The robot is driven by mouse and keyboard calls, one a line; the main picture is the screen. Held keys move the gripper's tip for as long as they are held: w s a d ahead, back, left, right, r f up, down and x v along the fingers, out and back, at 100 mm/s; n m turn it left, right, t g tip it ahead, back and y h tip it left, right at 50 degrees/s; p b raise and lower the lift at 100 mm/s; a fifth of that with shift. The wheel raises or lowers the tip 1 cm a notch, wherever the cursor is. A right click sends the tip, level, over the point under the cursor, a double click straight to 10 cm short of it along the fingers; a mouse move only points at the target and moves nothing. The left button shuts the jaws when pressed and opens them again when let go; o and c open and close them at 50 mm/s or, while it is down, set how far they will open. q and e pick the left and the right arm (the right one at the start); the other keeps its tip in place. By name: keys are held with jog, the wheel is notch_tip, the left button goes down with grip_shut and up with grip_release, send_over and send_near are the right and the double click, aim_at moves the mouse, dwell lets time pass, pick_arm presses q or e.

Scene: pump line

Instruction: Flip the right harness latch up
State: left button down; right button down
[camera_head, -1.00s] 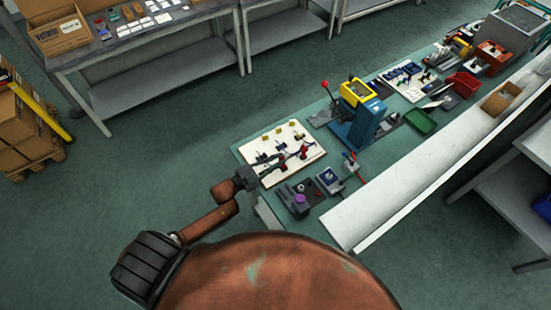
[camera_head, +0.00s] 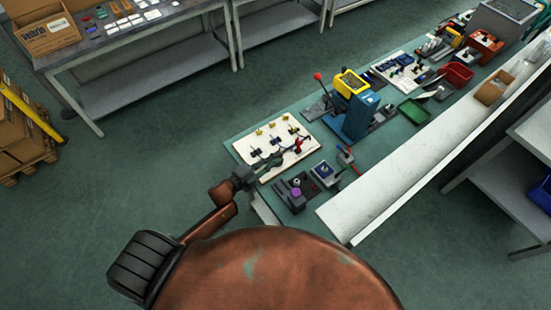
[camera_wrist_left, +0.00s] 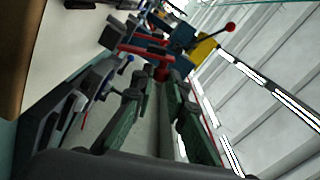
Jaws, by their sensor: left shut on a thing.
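The cream harness board (camera_head: 246,149) lies at the near left end of the green bench and carries several small dark latches and yellow pieces. The right harness latch (camera_head: 298,145), with red on it, is at the board's right side, partly hidden by my gripper. My left gripper (camera_head: 279,158) reaches over the board from the lower left. In the left wrist view its two green fingers come together (camera_wrist_left: 162,83) around a small red end, which looks like the latch's handle. A red bar (camera_wrist_left: 145,53) shows just beyond the fingertips. My right gripper is not in view.
A blue press (camera_head: 360,117) with a yellow top stands behind the board to the right. Dark fixtures (camera_head: 292,194) sit close on the near side. A green bin (camera_head: 414,112) and a red bin (camera_head: 457,75) are farther along. A pale ledge (camera_head: 400,165) borders the bench.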

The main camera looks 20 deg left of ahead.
pick_arm(q)
jog(key=c, duration=1.9)
grip_release()
jog(key=shift+s, duration=0.1)
jog(key=v, duration=1.1)
jog(key=shift+s+a, duration=0.25)
jog(key=shift+s, duration=0.1)
